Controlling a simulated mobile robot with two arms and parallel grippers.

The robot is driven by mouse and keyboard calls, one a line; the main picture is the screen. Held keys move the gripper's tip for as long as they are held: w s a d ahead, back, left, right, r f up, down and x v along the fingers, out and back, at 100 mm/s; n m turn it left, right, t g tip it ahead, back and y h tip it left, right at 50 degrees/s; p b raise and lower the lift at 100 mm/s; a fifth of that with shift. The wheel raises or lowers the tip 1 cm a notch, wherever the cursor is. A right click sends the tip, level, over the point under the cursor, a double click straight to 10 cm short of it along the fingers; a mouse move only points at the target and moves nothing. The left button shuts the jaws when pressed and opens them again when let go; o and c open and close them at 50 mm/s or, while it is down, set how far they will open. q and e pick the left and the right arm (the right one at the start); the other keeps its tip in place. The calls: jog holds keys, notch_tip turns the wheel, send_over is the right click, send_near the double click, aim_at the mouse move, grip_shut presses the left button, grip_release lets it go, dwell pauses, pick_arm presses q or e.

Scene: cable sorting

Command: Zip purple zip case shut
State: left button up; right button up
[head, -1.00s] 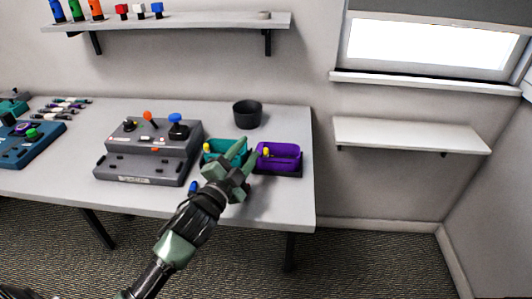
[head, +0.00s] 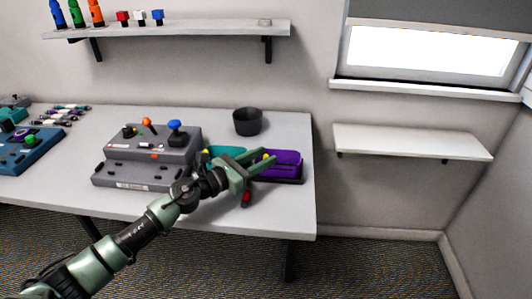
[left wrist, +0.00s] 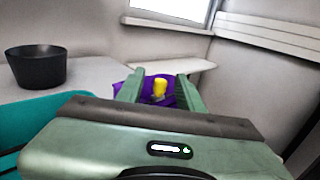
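The purple zip case (head: 287,160) sits in a dark holder near the right end of the table, partly covered by my gripper. Its yellow pull (left wrist: 160,88) stands up between my fingers in the left wrist view, with gaps visible beside it. My left gripper (head: 272,158) is open, its fingers reaching over the left part of the case. In the left wrist view the purple case (left wrist: 121,87) shows only in part around the fingers. How far its zip is closed cannot be told. My right gripper is not in view.
A teal case (head: 212,154) lies just left of the purple one, partly behind my arm; a black cup (head: 248,121) stands behind. A grey console (head: 150,152) is farther left. A small red object (head: 246,199) is below the gripper. The table's right edge is close.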

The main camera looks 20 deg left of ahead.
pick_arm(q)
jog(key=shift+w+d, duration=0.35)
jog(key=shift+w, duration=0.25)
grip_shut()
dwell(1.1)
